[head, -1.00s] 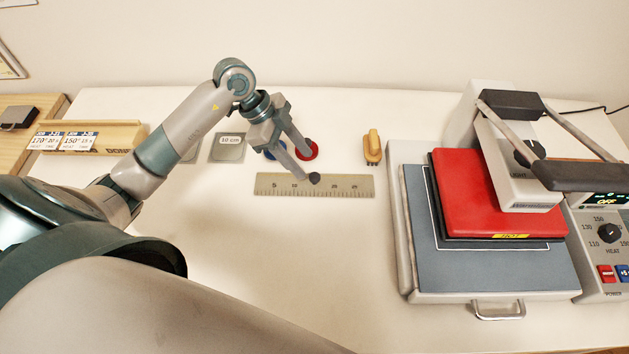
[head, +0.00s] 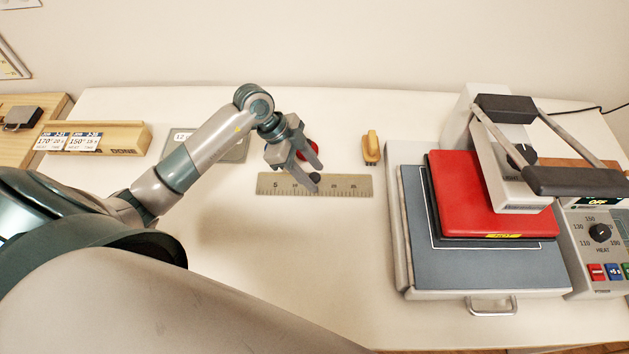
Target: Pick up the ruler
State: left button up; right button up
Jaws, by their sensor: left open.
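The ruler (head: 345,186) is a flat, grey-beige strip with dark numbers. It lies crosswise on the white table in the middle of the head view. My left gripper (head: 315,172) is open and reaches down over the middle of the ruler, its fingers covering part of it. One dark fingertip shows in front of the ruler's face. I cannot tell whether the fingers touch the ruler. My right gripper is not in view.
A red round object (head: 308,150) sits behind my left gripper, partly hidden. A heat press (head: 485,270) with a red plate fills the right. A wooden card holder (head: 120,137) is at left. The table's front is clear.

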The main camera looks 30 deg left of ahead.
aim_at(312, 177)
pick_arm(q)
grip_shut()
jog(key=shift+r, duration=0.1)
dwell(0.3)
jog(key=shift+r+b, duration=0.35)
jog(key=shift+r, duration=0.1)
jog(key=r, duration=0.1)
jog(key=r+b, duration=0.1)
jog(key=r, duration=0.1)
jog(key=shift+s+d+r, duration=0.15)
jog(key=shift+s+d, duration=0.05)
jog(key=shift+d, duration=0.05)
jog(key=s+d+r+b, duration=0.3)
jog(key=s+d+r, duration=0.3)
jog(key=s+d, duration=0.1)
jog(key=shift+s+r, duration=0.35)
jog(key=shift+s, duration=0.4)
